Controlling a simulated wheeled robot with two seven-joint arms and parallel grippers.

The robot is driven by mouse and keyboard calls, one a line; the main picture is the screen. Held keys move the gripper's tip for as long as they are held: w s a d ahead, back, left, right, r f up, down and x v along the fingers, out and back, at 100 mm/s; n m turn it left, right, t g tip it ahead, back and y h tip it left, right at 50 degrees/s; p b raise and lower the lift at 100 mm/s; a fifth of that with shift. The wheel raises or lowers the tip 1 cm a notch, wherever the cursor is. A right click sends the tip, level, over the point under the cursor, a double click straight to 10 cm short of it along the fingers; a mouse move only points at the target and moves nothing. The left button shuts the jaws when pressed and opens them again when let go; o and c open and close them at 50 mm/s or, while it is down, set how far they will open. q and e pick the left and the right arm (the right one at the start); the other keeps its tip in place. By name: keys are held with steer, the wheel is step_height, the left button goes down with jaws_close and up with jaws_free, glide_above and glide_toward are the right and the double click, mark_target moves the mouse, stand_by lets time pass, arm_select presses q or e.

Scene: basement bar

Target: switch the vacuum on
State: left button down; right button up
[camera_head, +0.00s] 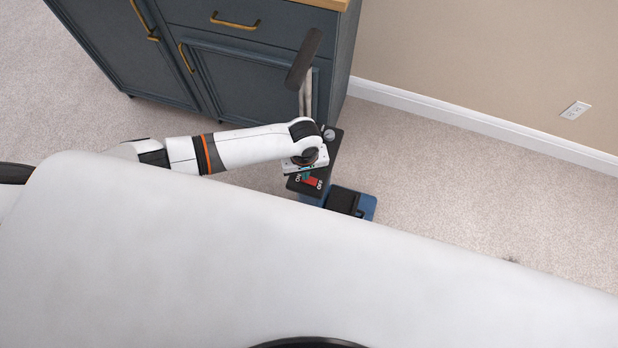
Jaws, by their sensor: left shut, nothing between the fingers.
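The vacuum (365,207) stands on the carpet beside the cabinet. It has a blue base, a black body and an upright handle (304,60) with a dark grip. A red switch (313,181) with white lettering shows on its dark top panel. My left arm reaches in from the left, and my left gripper (304,174) is shut and empty, pointing down over the panel right at the switch. The wrist and gripper hide part of the panel, and I cannot tell whether the fingertips touch the switch. My right gripper is not in view.
A dark blue-grey cabinet (245,75) with brass handles stands directly behind the vacuum. A beige wall with a white baseboard (480,122) and an outlet (575,110) is at the right. My own white body fills the foreground.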

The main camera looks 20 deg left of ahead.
arm_select(q)
steer(key=shift+f, duration=0.5)
step_height(320, 180, up, 7)
steer(key=p, duration=0.8)
steer(key=shift+r, duration=0.1)
stand_by(0.5)
